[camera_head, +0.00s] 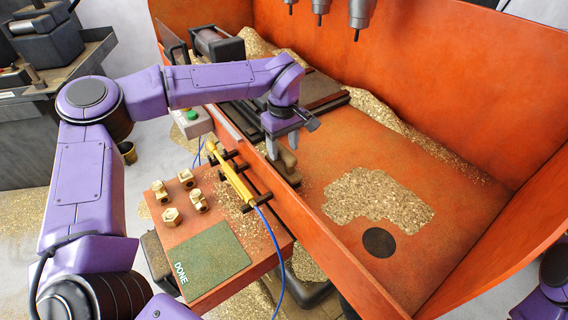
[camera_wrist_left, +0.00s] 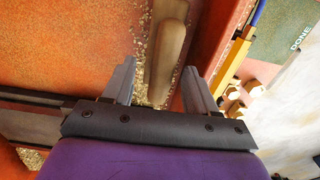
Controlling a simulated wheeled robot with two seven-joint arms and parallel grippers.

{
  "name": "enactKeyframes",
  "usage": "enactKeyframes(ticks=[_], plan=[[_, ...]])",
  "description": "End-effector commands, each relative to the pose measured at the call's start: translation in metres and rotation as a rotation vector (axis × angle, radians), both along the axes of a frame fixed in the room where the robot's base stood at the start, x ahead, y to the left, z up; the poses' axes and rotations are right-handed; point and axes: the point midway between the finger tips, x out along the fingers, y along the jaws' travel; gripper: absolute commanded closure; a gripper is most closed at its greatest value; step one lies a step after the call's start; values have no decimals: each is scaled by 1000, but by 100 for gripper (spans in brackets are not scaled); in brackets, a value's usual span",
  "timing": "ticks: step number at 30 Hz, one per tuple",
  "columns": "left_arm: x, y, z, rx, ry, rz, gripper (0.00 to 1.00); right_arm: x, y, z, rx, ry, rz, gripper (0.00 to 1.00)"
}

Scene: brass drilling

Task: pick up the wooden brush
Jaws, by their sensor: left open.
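The wooden brush (camera_head: 287,162) lies inside the orange tray, close along its near wall. Its long brown handle shows in the left wrist view (camera_wrist_left: 166,50), running lengthwise between the two fingers. My left gripper (camera_head: 283,144) is open and points down over the brush. In the left wrist view the fingers (camera_wrist_left: 157,72) stand apart on either side of the handle, with gaps visible. I cannot tell how far down the fingertips reach beside the handle. The brush's lower side is hidden. My right gripper is out of view.
The orange tray wall (camera_head: 330,245) runs close beside the gripper. A yellow tool (camera_head: 234,180) with a blue hose, several brass fittings (camera_head: 172,216) and a green DONE mat (camera_head: 213,258) are outside it. Brass chips (camera_head: 375,199) lie on the tray floor, near a dark round hole (camera_head: 379,242).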

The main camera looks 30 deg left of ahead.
Motion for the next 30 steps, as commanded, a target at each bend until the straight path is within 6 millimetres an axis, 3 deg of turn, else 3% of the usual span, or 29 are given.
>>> enactKeyframes(ticks=[3, 6, 14, 18, 26, 30], plan=[[-2, 2, -20, -1, 7, -1, 43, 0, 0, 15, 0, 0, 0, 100], [-2, 1, -35, 0, 4, -1, 43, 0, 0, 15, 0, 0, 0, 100], [-1, 1, -42, 0, 1, 1, 43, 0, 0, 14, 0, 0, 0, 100], [-1, 1, -42, 0, 1, 1, 88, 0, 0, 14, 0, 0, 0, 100], [-1, 1, -40, 0, 0, 0, 88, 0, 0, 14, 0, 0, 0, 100], [0, 1, -22, 0, -5, 1, 88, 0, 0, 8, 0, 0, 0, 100]])
